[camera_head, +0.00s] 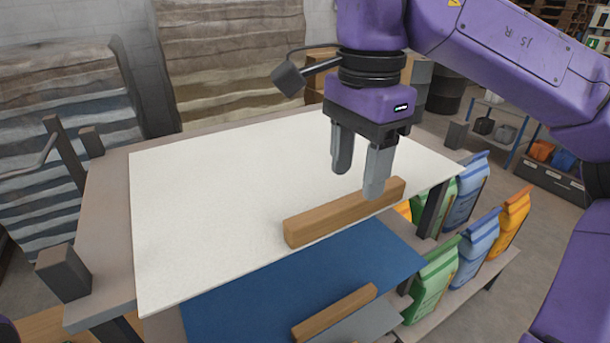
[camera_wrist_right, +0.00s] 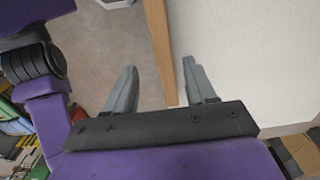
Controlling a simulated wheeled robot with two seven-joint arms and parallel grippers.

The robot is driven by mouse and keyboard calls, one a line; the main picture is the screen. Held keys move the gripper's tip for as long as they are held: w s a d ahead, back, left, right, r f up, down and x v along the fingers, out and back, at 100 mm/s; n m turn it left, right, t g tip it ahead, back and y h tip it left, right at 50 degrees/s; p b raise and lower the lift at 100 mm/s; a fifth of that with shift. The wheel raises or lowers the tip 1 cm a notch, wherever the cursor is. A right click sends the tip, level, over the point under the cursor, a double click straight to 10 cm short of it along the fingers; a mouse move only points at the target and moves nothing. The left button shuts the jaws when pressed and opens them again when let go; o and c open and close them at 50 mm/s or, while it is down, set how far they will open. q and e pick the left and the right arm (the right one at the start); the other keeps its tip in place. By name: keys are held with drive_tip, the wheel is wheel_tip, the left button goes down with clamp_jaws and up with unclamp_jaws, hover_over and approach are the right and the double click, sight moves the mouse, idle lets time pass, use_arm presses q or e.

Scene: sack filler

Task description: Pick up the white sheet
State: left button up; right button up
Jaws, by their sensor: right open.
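In the wrist view the bar (camera_wrist_right: 158,45) shows between the open fingers (camera_wrist_right: 160,80). Whether a finger touches the bar or sheet I cannot tell. My left gripper does not show.
A blue surface (camera_head: 300,275) sits lower in front, with a second wooden bar (camera_head: 335,311) on it. Colored sacks (camera_head: 433,278) stand on a shelf at the right. Dark posts (camera_head: 62,272) rise at the table's left edge. Stacked sheets (camera_head: 60,130) stand behind.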

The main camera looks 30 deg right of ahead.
sight(351, 198)
drive_tip(key=f, duration=0.3)
drive_tip(key=w+f, duration=0.1)
drive_tip(key=f, duration=0.1)
drive_tip(key=shift+f, duration=0.25)
drive_tip(key=shift+s+f, duration=0.1)
drive_tip(key=shift+f, duration=0.15)
drive_tip(key=shift+s, duration=0.2)
drive_tip(key=shift+w, duration=0.1)
clamp_jaws()
idle(0.5)
